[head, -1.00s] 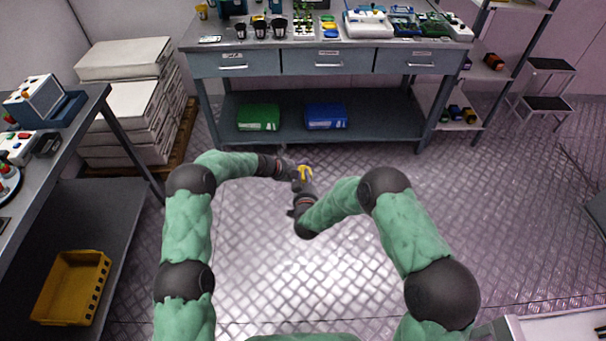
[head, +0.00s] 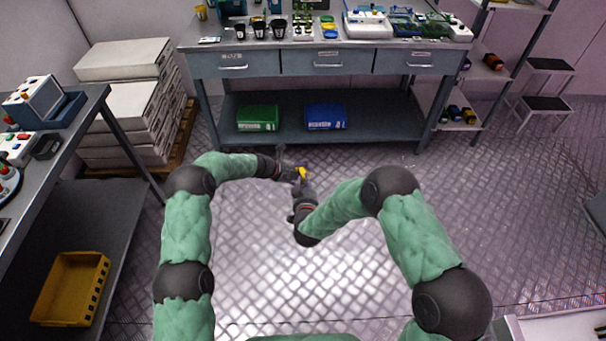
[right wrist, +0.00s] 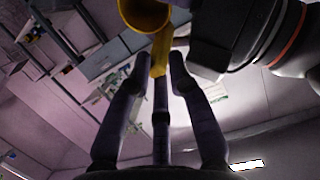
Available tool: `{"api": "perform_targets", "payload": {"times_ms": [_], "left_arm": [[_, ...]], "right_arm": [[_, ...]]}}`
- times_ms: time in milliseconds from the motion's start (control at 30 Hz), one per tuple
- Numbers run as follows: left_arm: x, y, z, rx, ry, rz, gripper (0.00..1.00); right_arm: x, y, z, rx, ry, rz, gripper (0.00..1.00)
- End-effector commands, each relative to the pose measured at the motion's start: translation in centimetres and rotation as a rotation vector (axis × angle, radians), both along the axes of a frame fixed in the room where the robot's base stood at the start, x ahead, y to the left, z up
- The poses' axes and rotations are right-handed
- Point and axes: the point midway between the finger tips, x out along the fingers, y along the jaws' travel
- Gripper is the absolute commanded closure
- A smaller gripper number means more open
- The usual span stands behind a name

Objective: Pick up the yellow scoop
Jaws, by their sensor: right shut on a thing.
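The yellow scoop (head: 302,174) is up in the air between my two grippers, over the open floor. In the right wrist view its round bowl (right wrist: 146,12) is at the top edge and its handle points down between the fingers. My right gripper (head: 303,184) is shut on the scoop's handle; its fingers (right wrist: 160,75) show around the handle's end. My left gripper (head: 288,170) is right beside the scoop from the left. Its dark body (right wrist: 222,58) is close to my right fingers. Whether its fingers touch the scoop is too small to tell.
A workbench (head: 330,62) with drawers stands ahead, with cups and devices on top. A yellow crate (head: 70,288) sits on the left table's lower shelf. The floor between is clear.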

Motion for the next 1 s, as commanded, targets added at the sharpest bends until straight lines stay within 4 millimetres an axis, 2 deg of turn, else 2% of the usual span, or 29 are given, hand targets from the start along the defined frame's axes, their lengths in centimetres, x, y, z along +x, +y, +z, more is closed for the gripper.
{"api": "perform_targets", "payload": {"times_ms": [33,200,400,833,933,1000], "left_arm": [[-0.2,0.0,-0.5,0.005,0.005,0.002,0.66],[-0.1,0.0,-0.3,0.004,0.003,0.001,0.67],[0.0,-0.1,0.0,0.001,-0.001,0.0,0.67],[0.1,-0.1,0.2,0.0,-0.003,0.0,0.68],[0.1,-0.1,0.2,-0.001,-0.003,0.0,0.68],[0.1,-0.1,0.2,-0.001,-0.003,0.0,0.68]], "right_arm": [[-0.5,0.2,1.0,0.001,-0.017,0.004,1.0],[-2.8,0.3,1.1,0.0,-0.009,0.007,1.0],[-4.5,0.2,1.1,-0.002,0.001,0.008,1.0],[-4.9,0.2,0.8,-0.002,0.01,0.008,1.0],[-5.2,-0.1,-0.2,0.007,0.046,0.014,1.0],[-5.6,-0.6,-1.5,0.022,0.099,0.022,1.0]]}}
